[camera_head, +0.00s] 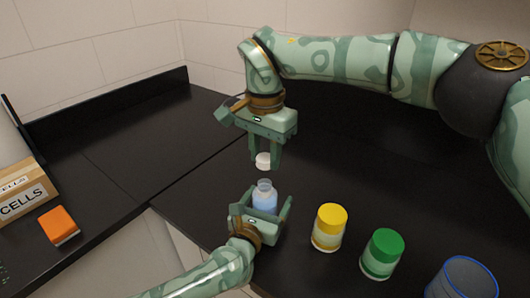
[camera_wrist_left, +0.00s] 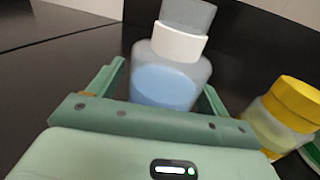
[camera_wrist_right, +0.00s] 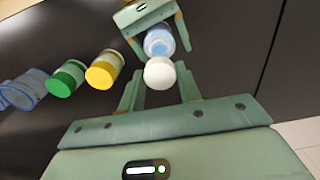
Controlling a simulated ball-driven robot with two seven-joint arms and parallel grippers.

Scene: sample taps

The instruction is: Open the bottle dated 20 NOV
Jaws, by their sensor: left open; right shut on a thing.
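A clear bottle of blue liquid (camera_head: 265,199) stands upright between the spread fingers of my left gripper (camera_head: 262,207). Its neck looks uncovered in the head view. In the left wrist view the bottle (camera_wrist_left: 165,82) has gaps to the fingers of my left gripper (camera_wrist_left: 163,88). My right gripper (camera_head: 265,160) points down above the bottle, shut on a white cap (camera_head: 263,160), which is apart from the neck. The right wrist view shows the cap (camera_wrist_right: 159,73) between the fingertips, with the bottle (camera_wrist_right: 159,41) beyond. No date is readable.
A yellow-capped jar (camera_head: 329,227), a green-capped jar (camera_head: 382,254) and a blue-rimmed clear container (camera_head: 464,279) stand to the right on the black counter (camera_head: 190,210). An orange-topped block (camera_head: 59,225) and a cardboard box marked CELLS (camera_head: 25,196) are at left.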

